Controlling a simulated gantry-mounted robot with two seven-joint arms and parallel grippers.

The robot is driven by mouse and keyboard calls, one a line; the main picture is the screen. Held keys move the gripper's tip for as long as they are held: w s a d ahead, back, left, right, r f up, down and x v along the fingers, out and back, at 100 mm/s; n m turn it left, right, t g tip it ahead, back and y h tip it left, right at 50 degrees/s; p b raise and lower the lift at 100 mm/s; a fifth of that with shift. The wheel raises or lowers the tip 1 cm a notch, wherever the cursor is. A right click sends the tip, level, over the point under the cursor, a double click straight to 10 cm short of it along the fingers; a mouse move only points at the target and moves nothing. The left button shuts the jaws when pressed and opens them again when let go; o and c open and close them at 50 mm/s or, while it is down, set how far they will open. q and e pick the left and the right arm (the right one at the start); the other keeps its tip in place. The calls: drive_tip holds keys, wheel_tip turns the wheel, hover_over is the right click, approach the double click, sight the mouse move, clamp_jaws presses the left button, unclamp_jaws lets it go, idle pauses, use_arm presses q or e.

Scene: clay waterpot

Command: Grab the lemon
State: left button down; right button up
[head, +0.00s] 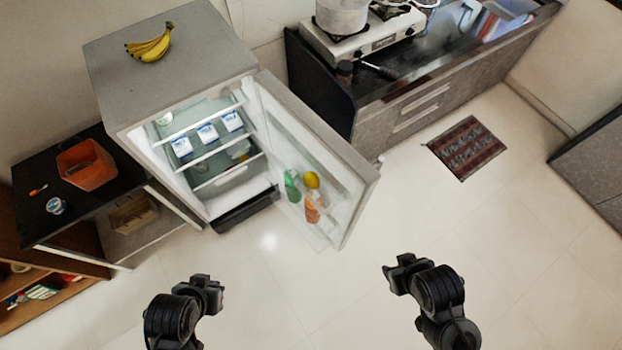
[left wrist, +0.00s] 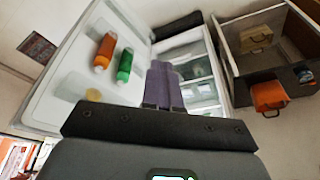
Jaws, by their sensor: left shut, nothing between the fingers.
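The yellow lemon (head: 311,180) sits in the door of the open fridge (head: 300,150), above an orange bottle (head: 312,207) and beside a green bottle (head: 292,185). In the left wrist view a pale yellow shape, likely the lemon (left wrist: 93,95), shows on the door beside the orange bottle (left wrist: 105,50). My left gripper (head: 212,284) is at the bottom left of the head view, apart from the fridge. Its fingers (left wrist: 164,86) are shut and empty. My right gripper (head: 392,270) is at the bottom right, apart from everything; its finger opening is too small to tell.
The open fridge door (head: 340,185) stands out into the room. Bananas (head: 150,44) lie on the fridge top. A dark cabinet with an orange container (head: 86,162) stands left, and a counter with a stove (head: 362,38) at the back right. The floor before the fridge is clear.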

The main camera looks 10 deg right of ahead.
use_arm(q)
drive_tip(key=c, duration=0.7)
unclamp_jaws()
